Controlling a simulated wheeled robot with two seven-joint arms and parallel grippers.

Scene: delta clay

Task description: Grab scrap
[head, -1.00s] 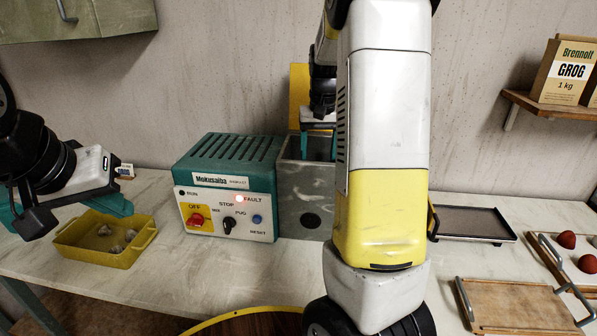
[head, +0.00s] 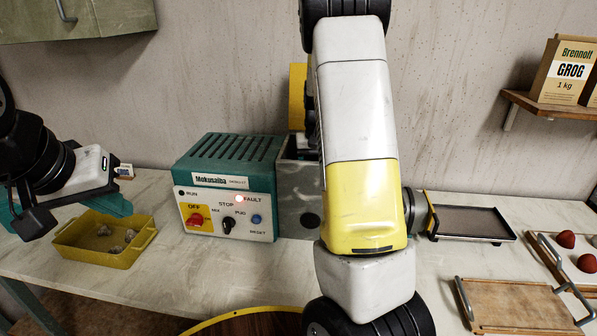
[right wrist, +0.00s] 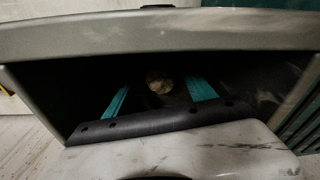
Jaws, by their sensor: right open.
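A pale brown, rounded lump of scrap (right wrist: 159,83) lies in the dark inside of the machine's metal hopper in the right wrist view. My right gripper (right wrist: 158,92) reaches into the hopper with its teal fingers apart, one on each side of the lump. I cannot tell whether they touch it. In the head view my right arm hides this gripper and the lump. The machine (head: 228,190) is teal and white, with its grey hopper (head: 298,190) at its right. My left gripper (head: 62,212) is at the left, its teal fingers apart and empty.
A yellow tray (head: 95,258) with several small pale lumps stands below my left gripper. The machine's FAULT light (head: 239,199) glows. A dark flat tray (head: 475,222) and a wooden board (head: 515,305) lie at the right. The hopper walls closely surround my right gripper.

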